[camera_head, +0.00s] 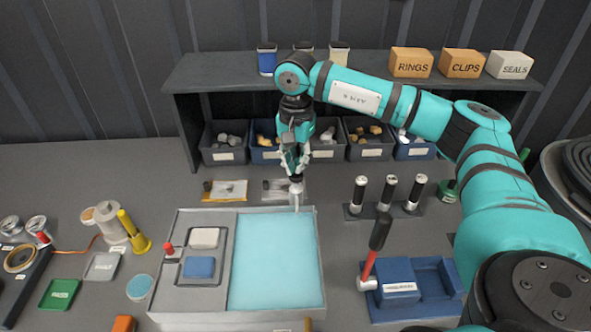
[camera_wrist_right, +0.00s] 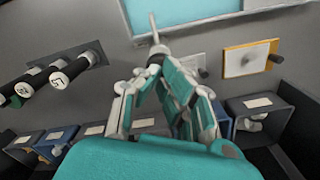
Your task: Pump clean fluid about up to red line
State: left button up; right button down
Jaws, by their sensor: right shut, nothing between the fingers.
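My right gripper (camera_head: 294,163) points down above the back edge of a grey tray with a light blue surface (camera_head: 275,260). Its fingers are shut with nothing between them. Just under the fingertips is a pale, narrow nozzle-like part (camera_head: 296,190) with a dark top, standing at the tray's back rim. In the right wrist view, the fingertips (camera_wrist_right: 160,66) converge right at this pale part (camera_wrist_right: 158,47), whose thin tip points towards the blue surface (camera_wrist_right: 185,8). I cannot tell whether they touch. I make out no red line. My left gripper is not in view.
Left of the blue surface is a panel with a red knob (camera_head: 169,247) and a white and a blue block. Black-handled tools (camera_head: 387,192) stand at the right, near a hammer (camera_head: 377,240) and a blue holder (camera_head: 440,280). Bins and a shelf (camera_head: 220,72) stand behind.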

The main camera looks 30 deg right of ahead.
jog(key=shift+r, duration=0.1)
dwell(0.4)
notch_tip(320, 180, up, 7)
jog(key=p, duration=0.4)
dwell(0.6)
